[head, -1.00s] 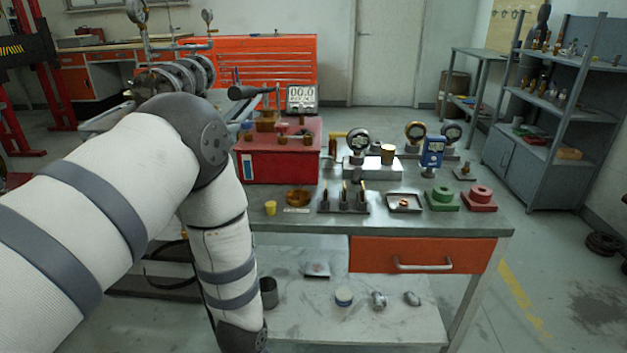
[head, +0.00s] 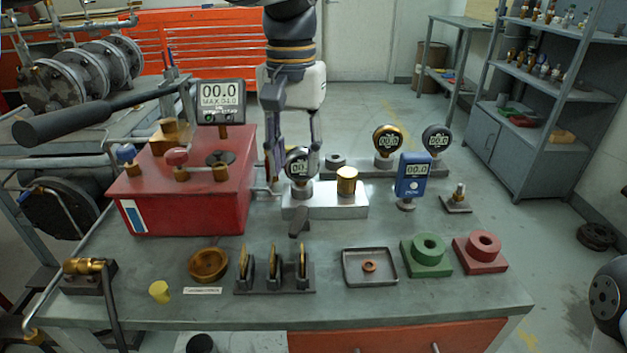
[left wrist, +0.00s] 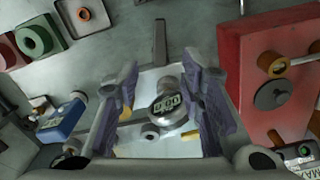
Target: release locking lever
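A silver block (head: 325,207) on the workbench carries a round digital gauge (head: 298,162) and a brass cylinder (head: 347,181). A dark lever (head: 299,221) sticks out from the block's front. It looks like the locking lever, and it also shows in the left wrist view (left wrist: 160,42). My left gripper (head: 294,176) points down over the block, its fingers open on either side of the gauge. In the left wrist view the gauge (left wrist: 166,107) lies between the spread fingers of the left gripper (left wrist: 161,104), with no clear contact. My right gripper is out of view.
A red box (head: 190,200) with brass fittings and a display (head: 220,102) stands left of the gripper. A blue meter (head: 412,178) stands to the right. A tray (head: 370,281), a green block (head: 427,262) and brass discs in a rack (head: 273,285) occupy the front.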

